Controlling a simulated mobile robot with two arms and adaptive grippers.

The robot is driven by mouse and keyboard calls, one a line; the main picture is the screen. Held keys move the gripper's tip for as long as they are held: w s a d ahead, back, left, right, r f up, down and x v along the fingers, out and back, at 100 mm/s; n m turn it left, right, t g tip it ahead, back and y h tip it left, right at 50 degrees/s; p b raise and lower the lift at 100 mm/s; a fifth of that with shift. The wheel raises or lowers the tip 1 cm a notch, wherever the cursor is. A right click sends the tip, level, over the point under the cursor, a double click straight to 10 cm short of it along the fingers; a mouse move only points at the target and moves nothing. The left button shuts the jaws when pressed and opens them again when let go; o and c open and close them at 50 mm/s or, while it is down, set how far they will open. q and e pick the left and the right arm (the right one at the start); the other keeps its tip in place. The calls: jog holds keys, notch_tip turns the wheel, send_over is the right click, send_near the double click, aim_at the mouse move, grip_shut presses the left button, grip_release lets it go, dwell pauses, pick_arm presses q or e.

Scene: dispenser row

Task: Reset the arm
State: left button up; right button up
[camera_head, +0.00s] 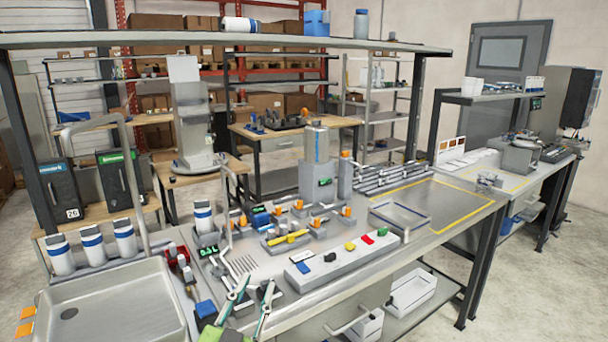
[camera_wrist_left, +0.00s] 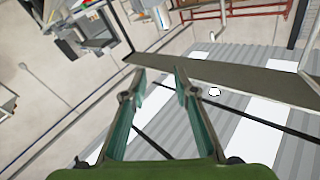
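My left gripper (camera_head: 257,284) shows at the bottom of the head view, above the front edge of the workbench (camera_head: 453,207), right of the sink basin. Its two teal fingers stand apart, with nothing between them. In the left wrist view the same gripper (camera_wrist_left: 160,75) is open and empty, with its green body at the bottom. That view is strongly tilted. My right gripper is in neither view.
The sink basin (camera_head: 108,311) lies at lower left. A grey block with coloured pieces (camera_head: 335,260) lies right of the gripper. White bottles (camera_head: 125,240) stand behind the basin. A yellow-marked area at the bench's right is mostly clear. An overhead shelf (camera_head: 215,39) spans the bench.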

pick_arm(q)
jog(key=s+a+f+n+g+y, duration=0.2)
jog(key=s+a+f, duration=0.1)
jog(key=f, duration=0.3)
jog(key=s+a+f+n+g+y, duration=0.1)
jog(key=s+a+f+g, duration=0.15)
jog(key=f, duration=0.35)
jog(key=s+a+f+g, duration=0.2)
jog(key=s+f+g, duration=0.3)
jog(key=s, duration=0.4)
jog(key=s+a+f+g, duration=0.2)
jog(key=s+f, duration=0.5)
jog(key=s, duration=0.2)
jog(key=s+a+f+g, duration=0.1)
jog(key=s+f+g, duration=0.35)
jog(key=s, duration=0.35)
notch_tip(320, 180, down, 28)
jog(key=s, duration=0.3)
jog(key=s+a+f+g+y, duration=0.1)
jog(key=s+a+f+g, duration=0.1)
jog(key=s+f, duration=1.2)
jog(key=shift+s+a+f, duration=0.2)
jog(key=shift+s+a, duration=0.5)
jog(key=shift+s, duration=0.35)
